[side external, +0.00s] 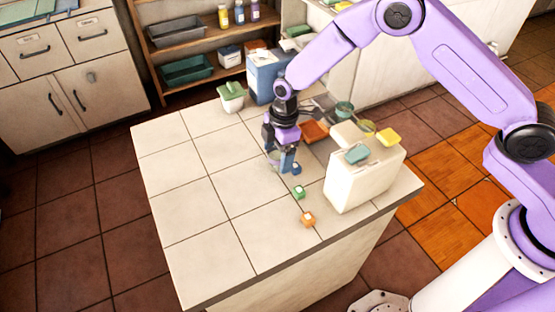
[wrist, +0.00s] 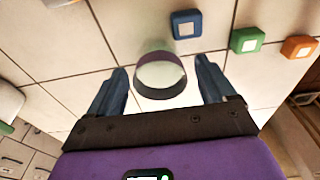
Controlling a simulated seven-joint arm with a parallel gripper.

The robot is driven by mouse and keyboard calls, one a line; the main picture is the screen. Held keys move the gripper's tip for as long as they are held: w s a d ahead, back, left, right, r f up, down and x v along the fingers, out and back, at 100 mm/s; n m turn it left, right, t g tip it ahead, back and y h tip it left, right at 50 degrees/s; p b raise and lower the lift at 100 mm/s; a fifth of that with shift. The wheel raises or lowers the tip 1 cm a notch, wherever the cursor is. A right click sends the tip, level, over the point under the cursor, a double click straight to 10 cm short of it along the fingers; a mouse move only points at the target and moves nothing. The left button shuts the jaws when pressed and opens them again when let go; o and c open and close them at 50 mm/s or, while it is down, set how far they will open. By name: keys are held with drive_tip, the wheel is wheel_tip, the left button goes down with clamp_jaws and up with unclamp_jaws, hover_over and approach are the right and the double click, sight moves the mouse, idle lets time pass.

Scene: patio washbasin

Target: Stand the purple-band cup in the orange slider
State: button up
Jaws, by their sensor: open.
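The cup with a dark purple band (wrist: 160,73) stands on the tiled counter. In the wrist view it lies between the two separated fingers of my gripper (wrist: 162,66), with a gap on each side. In the side view my gripper (side external: 281,163) points down at the counter, and its fingers partly hide the clear cup (side external: 274,158). A flat orange piece (side external: 314,131) lies behind my gripper to the right. A small orange block with a white square (side external: 307,219) sits nearer the front; it also shows in the wrist view (wrist: 299,47). I cannot tell which is the slider.
A blue block (side external: 296,168) stands close right of my gripper, with a green block (side external: 299,192) in front of it. A large cream box (side external: 362,176) stands at the right. A blue container (side external: 268,78) is at the back. The counter's left side is clear.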

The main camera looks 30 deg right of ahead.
drive_tip(key=shift+f, duration=0.1)
drive_tip(key=shift+c, duration=0.3)
drive_tip(key=c, duration=1.1)
drive_tip(key=shift+r, duration=0.55)
wheel_tip(320, 180, up, 9)
drive_tip(key=w+d+r+m, duration=0.1)
drive_tip(key=w+d+m, duration=0.4)
drive_tip(key=d, duration=0.9)
drive_tip(key=shift+n+t, duration=0.3)
drive_tip(key=shift+w+d+f, duration=0.15)
drive_tip(key=shift+f, duration=1.45)
drive_tip(key=shift+w+d+f, duration=0.2)
drive_tip(key=shift+f, duration=1.45)
drive_tip(key=shift+w+d+f, duration=0.15)
drive_tip(key=shift+f, duration=1.45)
